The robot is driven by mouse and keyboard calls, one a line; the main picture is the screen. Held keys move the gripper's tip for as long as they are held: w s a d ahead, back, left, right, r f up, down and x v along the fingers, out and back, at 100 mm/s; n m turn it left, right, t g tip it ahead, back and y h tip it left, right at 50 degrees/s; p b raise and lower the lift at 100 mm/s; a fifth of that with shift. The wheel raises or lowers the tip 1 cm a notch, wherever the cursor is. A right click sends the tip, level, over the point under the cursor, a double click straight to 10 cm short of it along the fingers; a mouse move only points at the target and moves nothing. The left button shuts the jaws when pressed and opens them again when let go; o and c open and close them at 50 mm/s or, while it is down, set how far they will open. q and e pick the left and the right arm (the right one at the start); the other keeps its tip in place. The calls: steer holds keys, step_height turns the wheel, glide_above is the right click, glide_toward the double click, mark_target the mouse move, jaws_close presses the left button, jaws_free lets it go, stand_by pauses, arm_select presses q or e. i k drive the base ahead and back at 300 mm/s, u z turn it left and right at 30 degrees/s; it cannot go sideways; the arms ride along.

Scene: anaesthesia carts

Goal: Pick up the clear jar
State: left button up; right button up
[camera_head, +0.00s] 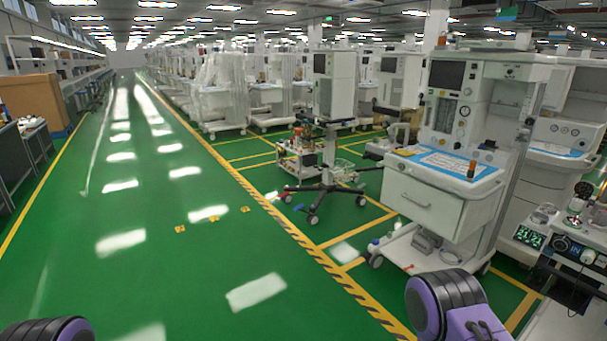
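I cannot make out a clear jar in the head view. A small amber-brown bottle (471,169) stands on the blue-and-white top of the nearest anaesthesia cart (433,209), at the right. Small items too blurred to name sit on a low trolley (290,162) near the middle. Only purple and black links of my arms show, at the bottom left and bottom right corners. Neither gripper is in view.
A wheeled stand (325,187) with spread legs is left of the nearest cart. Equipment with lit displays (529,237) is at the right edge. A brown box (35,101) stands at far left. The green aisle (150,220) is clear, edged by a striped line.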

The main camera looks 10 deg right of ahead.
mark_target(522, 135)
steer(key=z, duration=0.15)
steer(key=i, duration=1.15)
steer(key=z, duration=0.9)
steer(key=i, duration=0.7)
steer(key=z, duration=0.85)
